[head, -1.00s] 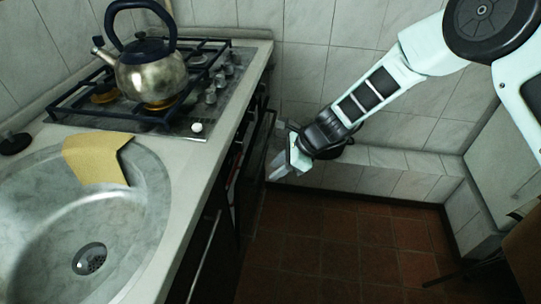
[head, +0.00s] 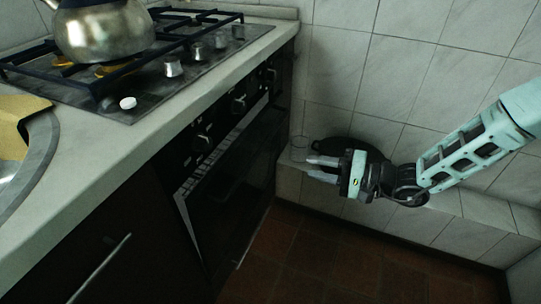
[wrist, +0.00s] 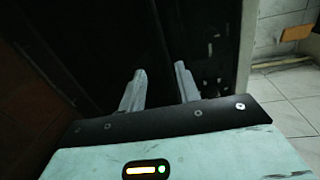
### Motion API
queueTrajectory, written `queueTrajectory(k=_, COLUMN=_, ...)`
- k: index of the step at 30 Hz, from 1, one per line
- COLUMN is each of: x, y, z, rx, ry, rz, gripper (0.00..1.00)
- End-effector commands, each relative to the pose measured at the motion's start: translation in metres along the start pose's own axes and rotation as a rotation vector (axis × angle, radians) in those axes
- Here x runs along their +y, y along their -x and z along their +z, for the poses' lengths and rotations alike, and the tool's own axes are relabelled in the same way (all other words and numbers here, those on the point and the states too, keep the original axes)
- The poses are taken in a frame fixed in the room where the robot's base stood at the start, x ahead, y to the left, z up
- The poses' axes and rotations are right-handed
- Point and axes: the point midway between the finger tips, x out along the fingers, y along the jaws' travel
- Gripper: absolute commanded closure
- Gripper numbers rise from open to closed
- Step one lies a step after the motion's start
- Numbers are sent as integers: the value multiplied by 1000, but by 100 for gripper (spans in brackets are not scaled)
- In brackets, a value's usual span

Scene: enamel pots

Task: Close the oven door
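The oven (head: 225,175) is built into the counter front below the hob. Its dark door (head: 235,190) shows at a steep angle, with a pale strip along its top edge. It looks nearly flush with the front; I cannot tell whether a small gap is left. My gripper (head: 315,168) is to the right of the door, apart from it, with its fingers pointing left towards the oven. In the wrist view the two fingers (wrist: 160,80) are spread with nothing between them, in front of a dark surface.
Control knobs (head: 238,103) stick out above the door. A kettle (head: 103,30) stands on the hob (head: 140,90). A round black object (head: 350,150) rests on the tiled ledge behind my gripper. The brown tiled floor (head: 320,255) is clear.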

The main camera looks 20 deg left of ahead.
Motion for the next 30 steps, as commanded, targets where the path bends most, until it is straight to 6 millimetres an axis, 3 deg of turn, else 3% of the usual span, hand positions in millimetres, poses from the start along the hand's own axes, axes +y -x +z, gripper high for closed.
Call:
queueTrajectory(k=8, x=1, y=-11, z=-3, rx=21, ry=66, rz=-27, gripper=67)
queueTrajectory(k=30, x=-1, y=-153, z=-6, rx=21, ry=66, rz=-24, gripper=67)
